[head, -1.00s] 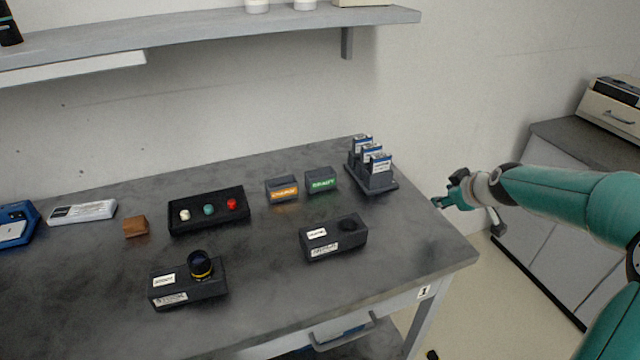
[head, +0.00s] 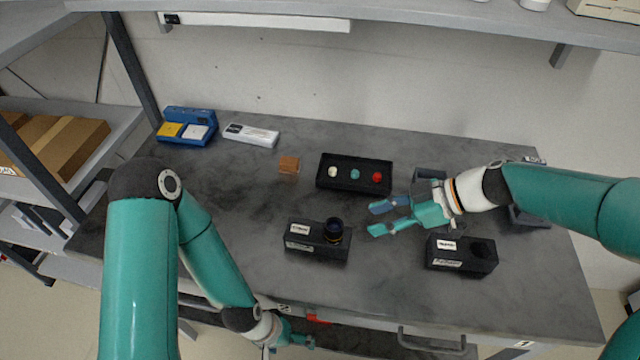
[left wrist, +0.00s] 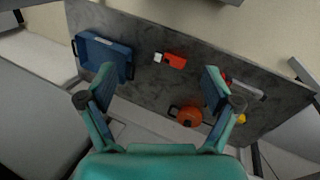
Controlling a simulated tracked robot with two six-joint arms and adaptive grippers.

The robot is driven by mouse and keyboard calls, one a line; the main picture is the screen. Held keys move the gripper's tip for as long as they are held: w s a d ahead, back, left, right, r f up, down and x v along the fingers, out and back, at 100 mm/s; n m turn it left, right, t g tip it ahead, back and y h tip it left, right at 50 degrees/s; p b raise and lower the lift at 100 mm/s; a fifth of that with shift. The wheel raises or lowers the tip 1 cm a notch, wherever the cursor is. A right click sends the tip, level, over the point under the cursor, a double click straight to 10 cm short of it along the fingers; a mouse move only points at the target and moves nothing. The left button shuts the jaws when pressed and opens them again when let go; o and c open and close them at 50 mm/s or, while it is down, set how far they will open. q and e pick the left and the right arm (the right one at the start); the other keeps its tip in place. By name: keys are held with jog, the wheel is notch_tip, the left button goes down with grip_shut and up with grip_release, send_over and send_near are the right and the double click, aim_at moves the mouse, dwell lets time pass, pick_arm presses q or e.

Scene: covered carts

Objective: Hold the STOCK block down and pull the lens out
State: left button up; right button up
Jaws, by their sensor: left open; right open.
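A dark block (head: 304,245) with white labels sits near the front middle of the table; I cannot read which label says STOCK. A black lens (head: 333,229) with a yellowish ring stands upright in its right end. A second dark block (head: 460,264) to the right has an empty round socket. My right gripper (head: 378,219) is open and empty above the table, between the two blocks and a little behind them. My left gripper (head: 302,341) is low at the table's front edge, below the lens block. In the left wrist view it (left wrist: 158,78) is open and empty.
A black tray (head: 322,183) with three coloured pieces lies behind the lens block. A lower shelf (left wrist: 142,80) holds a blue bin (left wrist: 121,76) and an orange round thing (left wrist: 189,116).

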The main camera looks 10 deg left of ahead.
pick_arm(q)
jog(key=s+d+r+n+g, duration=0.1)
jog(key=s+d+n+g, duration=0.35)
jog(key=d+n, duration=0.3)
jog(key=w+d+r+m+y, duration=0.2)
jog(key=d+r+y, duration=0.15)
jog(key=r, duration=0.75)
jog(key=w+r+t, duration=0.1)
jog(key=w+r, duration=0.2)
jog(key=w+a+r+t+y, duration=0.1)
jog(key=w+r, duration=0.3)
jog(key=w+a+r+t, duration=0.1)
jog(key=w+r+t, duration=0.1)
jog(key=w+r, duration=0.1)
jog(key=shift+w+a+r+m+y, duration=0.25)
jog(key=shift+w+r, duration=0.15)
jog(key=shift+w, duration=0.3)
jog(key=w+a+r+n, duration=0.4)
jog(key=w+r, duration=0.1)
jog(key=w, duration=0.1)
notch_tip(320, 180, up, 7)
jog(key=n+h, duration=0.1)
jog(key=n, duration=0.5)
send_over(298, 229)
notch_tip(298, 229, down, 16)
jog(key=shift+w+f, duration=0.1)
jog(key=shift+f, duration=0.1)
